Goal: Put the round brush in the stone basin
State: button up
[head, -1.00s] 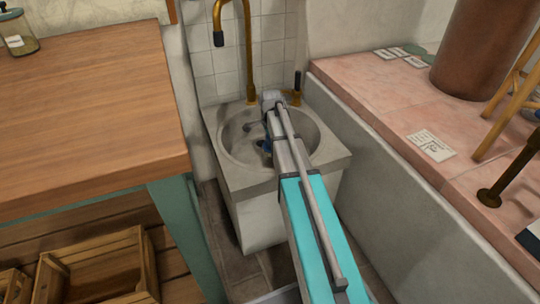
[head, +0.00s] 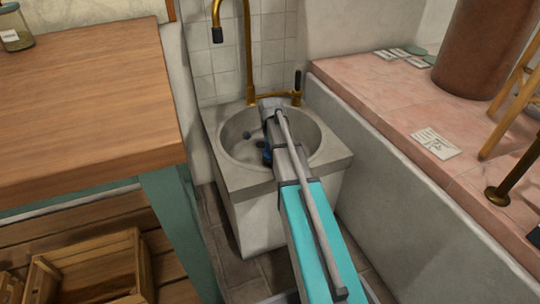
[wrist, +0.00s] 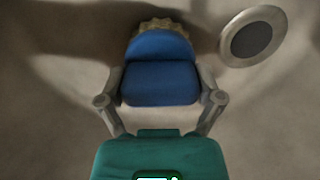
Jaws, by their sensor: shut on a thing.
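The round brush (wrist: 160,68) has a blue body with a beige bristly edge at its far side. In the wrist view it sits between the two fingers of my gripper (wrist: 161,84), which is shut on it. The stone basin (head: 229,167) is a grey square block with a round bowl, seen in the middle of the head view. My arm reaches over its front rim into the bowl. A small blue patch (head: 267,153) shows beside my arm inside the bowl. The basin's stone surface (wrist: 60,120) fills the wrist view behind the brush. Whether the brush touches it I cannot tell.
A round drain (wrist: 251,38) lies right of the brush. A brass faucet (head: 248,60) rises behind the bowl, with a dark-handled lever (head: 297,85) on its right. A wooden counter (head: 80,100) stands left, a pink tiled ledge (head: 400,110) right.

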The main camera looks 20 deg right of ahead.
jog(key=shift+f, duration=0.4)
jog(key=shift+f, duration=0.15)
jog(key=o, duration=0.9)
jog(key=shift+r, duration=0.25)
notch_tip(320, 180, up, 12)
jog(key=p, duration=1.1)
jog(key=shift+p, duration=0.4)
jog(key=shift+f, duration=0.1)
